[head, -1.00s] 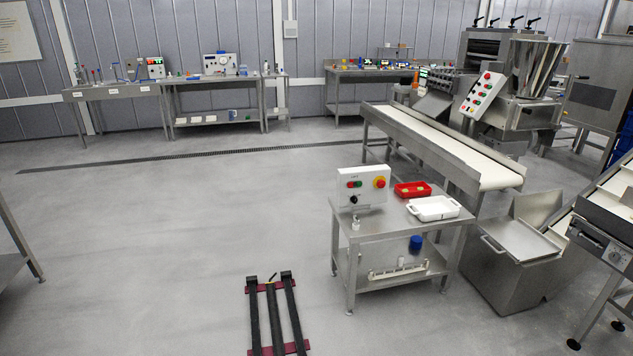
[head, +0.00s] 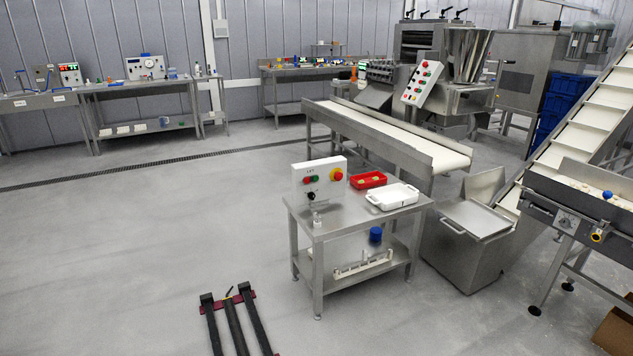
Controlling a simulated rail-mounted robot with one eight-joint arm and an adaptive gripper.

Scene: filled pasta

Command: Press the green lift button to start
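A white control box (head: 320,184) stands at the back left of a steel table (head: 345,212). Its front carries a small green button (head: 314,179) just right of a red button (head: 308,180). A black knob (head: 311,196) sits below them. A larger red mushroom button on a yellow base (head: 337,174) is at the right of the box. The lettering above the buttons is too small to read surely. My gripper is not in view, and nothing touches the box.
A red tray (head: 368,182) and a white dish (head: 393,197) stand right of the box. Black floor rails (head: 237,325) with maroon cross-pieces lie in front of the table. A conveyor (head: 395,136) and steel bin (head: 465,222) stand behind and right. Floor at left is clear.

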